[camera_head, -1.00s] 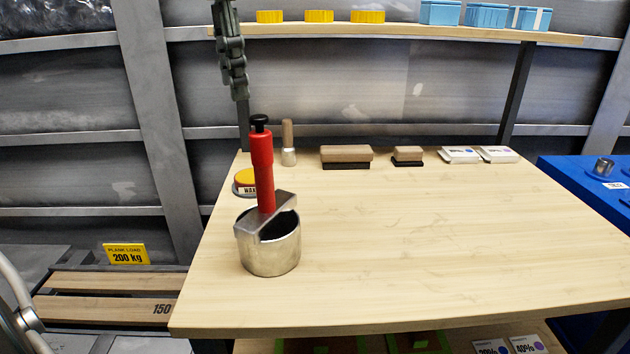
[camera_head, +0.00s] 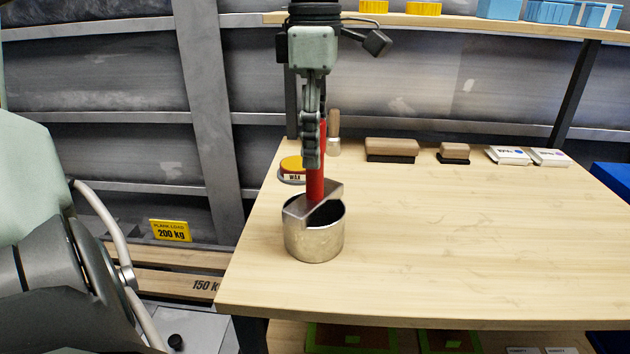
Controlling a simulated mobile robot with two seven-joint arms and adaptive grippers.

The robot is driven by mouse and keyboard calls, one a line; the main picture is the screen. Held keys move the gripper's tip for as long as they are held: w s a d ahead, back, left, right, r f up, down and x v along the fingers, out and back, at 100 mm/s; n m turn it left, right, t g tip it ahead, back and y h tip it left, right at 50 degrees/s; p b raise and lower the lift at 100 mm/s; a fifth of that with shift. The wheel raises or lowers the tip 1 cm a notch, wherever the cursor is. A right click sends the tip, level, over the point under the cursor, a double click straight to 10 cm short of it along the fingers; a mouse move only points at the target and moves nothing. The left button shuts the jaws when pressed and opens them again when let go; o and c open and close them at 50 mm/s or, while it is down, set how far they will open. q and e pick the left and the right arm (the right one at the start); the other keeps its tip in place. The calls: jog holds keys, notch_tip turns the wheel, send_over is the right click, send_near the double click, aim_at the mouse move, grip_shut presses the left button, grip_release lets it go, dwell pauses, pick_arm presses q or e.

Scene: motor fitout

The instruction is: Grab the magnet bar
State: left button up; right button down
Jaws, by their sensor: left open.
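The magnet bar has a red upright handle (camera_head: 316,186) and a grey metal bar (camera_head: 314,204) that lies tilted across the rim of a round metal tin (camera_head: 315,240). The tin stands on the wooden table near its left side. My left gripper (camera_head: 312,150) points down and is open at the upper part of the red handle. My right gripper is not in view.
Behind the tin stand a yellow-topped wax tin (camera_head: 292,168) and a wooden-handled brush (camera_head: 334,130). Two brush blocks (camera_head: 391,148) (camera_head: 454,151) and white packets (camera_head: 508,155) line the back edge. A shelf (camera_head: 450,20) hangs above. The table's middle and right (camera_head: 480,230) are clear.

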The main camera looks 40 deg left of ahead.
pick_arm(q)
grip_shut()
dwell(0.3)
dwell(0.4)
